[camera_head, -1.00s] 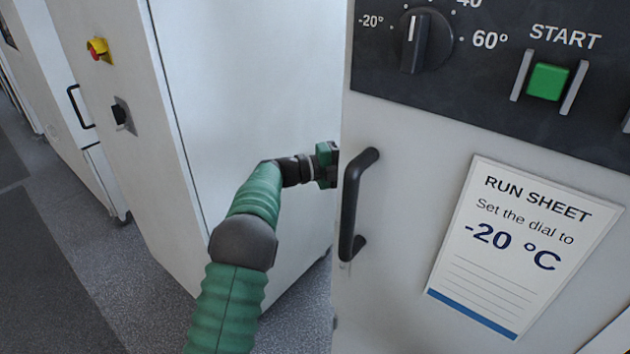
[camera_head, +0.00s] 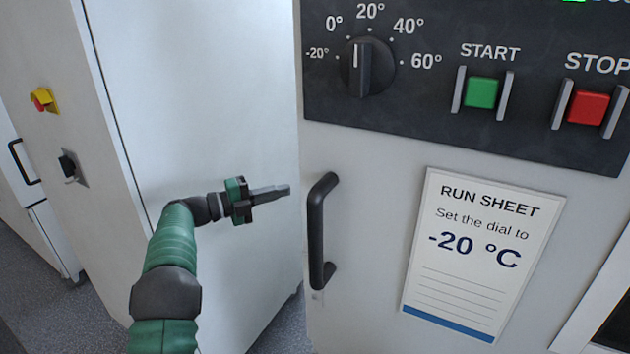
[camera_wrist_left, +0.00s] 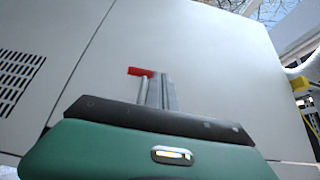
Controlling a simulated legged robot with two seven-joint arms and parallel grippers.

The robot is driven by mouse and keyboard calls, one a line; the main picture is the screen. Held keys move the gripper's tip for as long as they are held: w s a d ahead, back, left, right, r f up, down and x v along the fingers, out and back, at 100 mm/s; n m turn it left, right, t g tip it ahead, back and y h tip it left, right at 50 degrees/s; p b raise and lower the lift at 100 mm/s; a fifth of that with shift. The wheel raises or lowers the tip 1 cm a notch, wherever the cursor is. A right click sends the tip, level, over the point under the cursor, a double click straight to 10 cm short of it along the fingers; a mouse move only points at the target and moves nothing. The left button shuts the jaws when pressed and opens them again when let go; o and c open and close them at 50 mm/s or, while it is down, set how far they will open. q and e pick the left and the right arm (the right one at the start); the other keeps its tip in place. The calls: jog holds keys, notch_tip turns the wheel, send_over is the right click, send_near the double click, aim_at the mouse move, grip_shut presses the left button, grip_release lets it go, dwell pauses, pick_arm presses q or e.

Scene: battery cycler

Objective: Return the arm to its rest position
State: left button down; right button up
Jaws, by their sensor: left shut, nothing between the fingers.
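My left arm (camera_head: 172,250) reaches up from the bottom left in the head view. Its left gripper (camera_head: 287,190) points right, with its fingers together and nothing between them. The fingertips are just left of the black door handle (camera_head: 316,230) in the picture, with a small gap. In the left wrist view the gripper's grey fingers (camera_wrist_left: 158,93) lie side by side before a pale panel. A small red piece (camera_wrist_left: 140,72) shows by the fingertips; I cannot tell what it is. My right gripper is not in view.
The front panel has a dial (camera_head: 367,66) with its white mark pointing up, a green START button (camera_head: 481,92) and a red STOP button (camera_head: 588,107). A run sheet (camera_head: 484,250) reads -20 °C. A white cabinet (camera_head: 200,100) stands behind my arm.

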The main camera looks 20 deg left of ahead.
pick_arm(q)
jog(key=w+a+r+n+t+y, duration=0.2)
jog(key=w+a+n+t+y, duration=0.2)
jog(key=a+n+t+y, duration=0.45)
jog(key=s+d+f+n+g+y+p, duration=0.1)
jog(key=s+d+f+n+g+y, duration=0.2)
jog(key=s+d+f+n+g, duration=0.65)
jog(key=s+d+f+n+g+y+p, duration=0.15)
jog(key=s+d+f+n+g, duration=0.4)
jog(key=s+f, duration=0.75)
jog(key=s+d+f+n+g, duration=0.1)
jog(key=s+d+f, duration=0.1)
jog(key=s, duration=0.6)
jog(key=s+d+f+n+g, duration=0.2)
jog(key=s+d, duration=0.1)
jog(key=s, duration=0.5)
jog(key=shift+s+f+b, duration=0.25)
jog(key=shift+f+b, duration=0.05)
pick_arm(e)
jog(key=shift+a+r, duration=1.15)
